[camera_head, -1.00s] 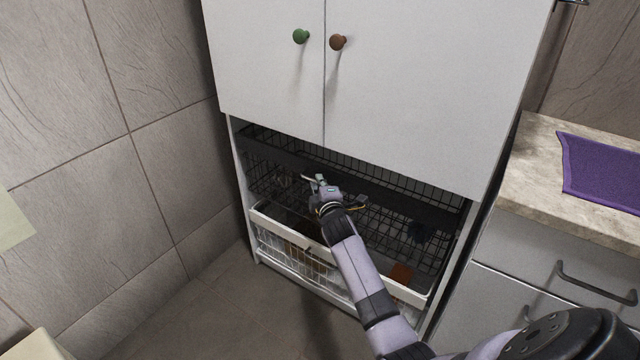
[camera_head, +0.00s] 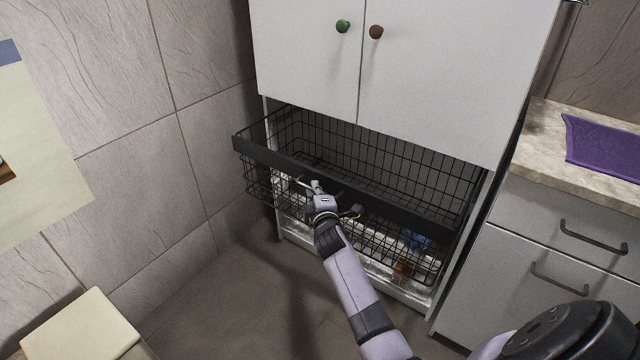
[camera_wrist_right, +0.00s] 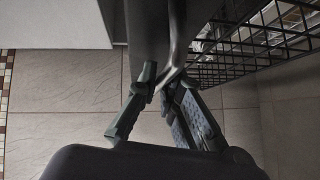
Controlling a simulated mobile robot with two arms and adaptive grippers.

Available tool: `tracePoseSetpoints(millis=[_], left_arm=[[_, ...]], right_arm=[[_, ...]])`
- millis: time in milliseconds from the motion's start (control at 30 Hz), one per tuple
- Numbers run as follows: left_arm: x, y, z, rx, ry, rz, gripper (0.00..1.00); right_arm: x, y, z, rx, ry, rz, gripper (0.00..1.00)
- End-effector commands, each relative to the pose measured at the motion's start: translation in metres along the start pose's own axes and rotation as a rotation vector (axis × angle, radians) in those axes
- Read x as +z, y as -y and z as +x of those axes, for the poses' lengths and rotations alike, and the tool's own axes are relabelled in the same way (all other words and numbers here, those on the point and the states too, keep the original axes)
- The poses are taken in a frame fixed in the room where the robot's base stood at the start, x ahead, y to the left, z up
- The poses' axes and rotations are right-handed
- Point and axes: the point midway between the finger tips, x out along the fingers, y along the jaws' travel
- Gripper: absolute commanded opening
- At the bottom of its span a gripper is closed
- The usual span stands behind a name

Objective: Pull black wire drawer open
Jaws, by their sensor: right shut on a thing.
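The black wire drawer (camera_head: 400,205) sticks out from the white cabinet, below its doors, with its left end further out than its right. Its black front band runs across the front. My right gripper (camera_head: 316,188) is at the middle-left of that band. In the right wrist view the two fingers (camera_wrist_right: 165,88) close around a dark grey handle piece (camera_wrist_right: 172,72) on the drawer front, with the wire mesh to the right. My left gripper is not in view.
A lower white drawer (camera_head: 300,241) with goods sits under the wire drawer. White doors (camera_head: 300,60) with a green and a brown knob are above. A counter (camera_head: 540,150) with a purple mat stands right. A cream box (camera_head: 80,325) is at lower left. Floor in front is clear.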

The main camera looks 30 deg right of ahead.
Motion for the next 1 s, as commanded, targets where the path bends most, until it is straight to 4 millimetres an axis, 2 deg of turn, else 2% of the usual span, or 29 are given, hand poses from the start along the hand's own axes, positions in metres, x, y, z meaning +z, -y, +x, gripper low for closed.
tracePoseSetpoints(millis=[200, 400, 900, 933, 1000], left_arm=[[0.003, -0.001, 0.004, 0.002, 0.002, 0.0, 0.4], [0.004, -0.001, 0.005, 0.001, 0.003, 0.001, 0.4], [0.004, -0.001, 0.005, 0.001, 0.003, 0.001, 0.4], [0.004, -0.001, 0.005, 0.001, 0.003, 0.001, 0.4], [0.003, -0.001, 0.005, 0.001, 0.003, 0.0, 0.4]], right_arm=[[-0.025, 0.006, -0.024, 0.001, -0.002, 0.008, 0.0], [-0.037, 0.009, -0.037, 0.002, -0.001, 0.005, 0.0], [-0.042, 0.01, -0.041, 0.003, -0.001, 0.004, 0.0], [-0.042, 0.01, -0.041, 0.003, -0.002, 0.004, 0.09], [-0.042, 0.01, -0.041, 0.003, -0.001, 0.003, 0.13]])
